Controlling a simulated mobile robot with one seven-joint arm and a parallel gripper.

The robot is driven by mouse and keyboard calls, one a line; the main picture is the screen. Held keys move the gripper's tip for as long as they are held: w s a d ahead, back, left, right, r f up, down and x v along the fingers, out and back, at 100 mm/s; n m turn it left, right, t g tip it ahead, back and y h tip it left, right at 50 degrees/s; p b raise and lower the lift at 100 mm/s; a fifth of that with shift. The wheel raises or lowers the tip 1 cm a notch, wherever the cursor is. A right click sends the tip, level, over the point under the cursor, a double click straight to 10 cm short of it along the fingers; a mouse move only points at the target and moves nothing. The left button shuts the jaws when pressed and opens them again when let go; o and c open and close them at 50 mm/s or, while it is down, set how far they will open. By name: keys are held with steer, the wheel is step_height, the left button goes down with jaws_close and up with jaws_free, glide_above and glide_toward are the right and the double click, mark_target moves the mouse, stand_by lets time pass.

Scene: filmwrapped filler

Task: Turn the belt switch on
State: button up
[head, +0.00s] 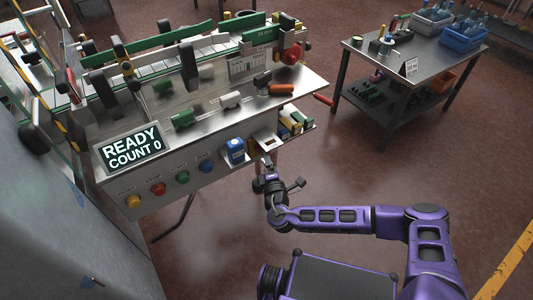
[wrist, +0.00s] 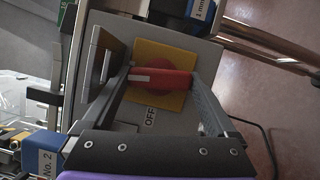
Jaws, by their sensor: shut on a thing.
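The belt switch is a red rotary handle (wrist: 165,78) on a square yellow plate (wrist: 176,52), fixed to a grey box (wrist: 120,30), in the wrist view. The handle lies crosswise in the picture, with a white mark at its left end. The word OFF, turned sideways, stands below the plate. My gripper (wrist: 161,76) is shut on the red handle, one finger at each end. In the head view my gripper (head: 267,172) is at the front edge of the steel bench, and the switch cannot be made out there.
The steel conveyor bench (head: 220,165) carries a display (head: 133,151) reading READY, COUNT 0. Coloured push buttons, including a red one (head: 158,189), line its front panel. A blue-and-white container (head: 235,150) stands at the front. A side table (head: 375,60) is at the back right. Open floor lies between.

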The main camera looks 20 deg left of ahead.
steer(key=shift+s+m, duration=0.1)
steer(key=shift+m, duration=0.2)
stand_by(0.4)
steer(key=o, duration=1)
steer(key=r+v, duration=0.1)
steer(key=v, duration=1.6)
steer(key=shift+s+f, duration=0.2)
steer(key=shift+f, duration=0.05)
steer(key=shift+d+g, duration=0.1)
steer(key=shift+g, duration=0.2)
